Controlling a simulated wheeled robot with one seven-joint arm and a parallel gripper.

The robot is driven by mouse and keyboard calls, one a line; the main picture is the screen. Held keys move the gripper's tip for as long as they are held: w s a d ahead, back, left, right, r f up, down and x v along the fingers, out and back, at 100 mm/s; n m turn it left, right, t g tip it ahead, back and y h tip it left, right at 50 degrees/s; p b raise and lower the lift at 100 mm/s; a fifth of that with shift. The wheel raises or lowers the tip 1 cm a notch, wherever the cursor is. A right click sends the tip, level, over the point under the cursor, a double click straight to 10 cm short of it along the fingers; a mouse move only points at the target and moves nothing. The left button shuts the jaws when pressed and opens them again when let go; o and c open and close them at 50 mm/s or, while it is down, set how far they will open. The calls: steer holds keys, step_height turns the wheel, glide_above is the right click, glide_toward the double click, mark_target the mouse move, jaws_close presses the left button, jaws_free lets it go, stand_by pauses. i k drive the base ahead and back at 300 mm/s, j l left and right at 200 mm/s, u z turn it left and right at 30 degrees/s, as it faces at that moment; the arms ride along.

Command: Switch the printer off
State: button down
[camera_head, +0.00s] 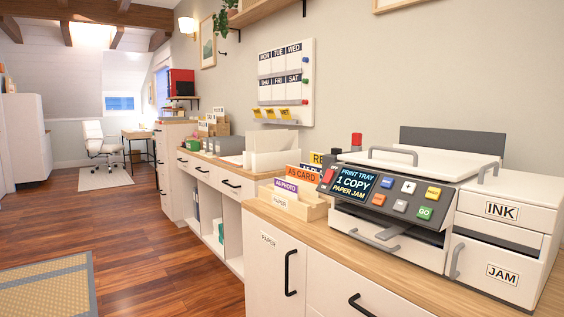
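The printer (420,205) stands on the wooden counter at the right, with its lid down. Its screen (352,184) is lit and reads "PRINT TRAY", "1 COPY" and "PAPER JAM". The ink cover (502,211) and the jam cover (502,273) at the right look shut. My gripper is not in view.
A wooden card holder (295,204) stands left of the printer. A red-topped black object (356,141) shows behind the printer's left end. Cabinets with black handles (291,273) form the counter front. The wooden floor (150,255) at the left is open, with a rug (48,290).

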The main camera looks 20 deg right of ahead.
mark_target(329, 174)
steer(key=i+j, duration=0.7)
steer(key=i+j+z, duration=0.05)
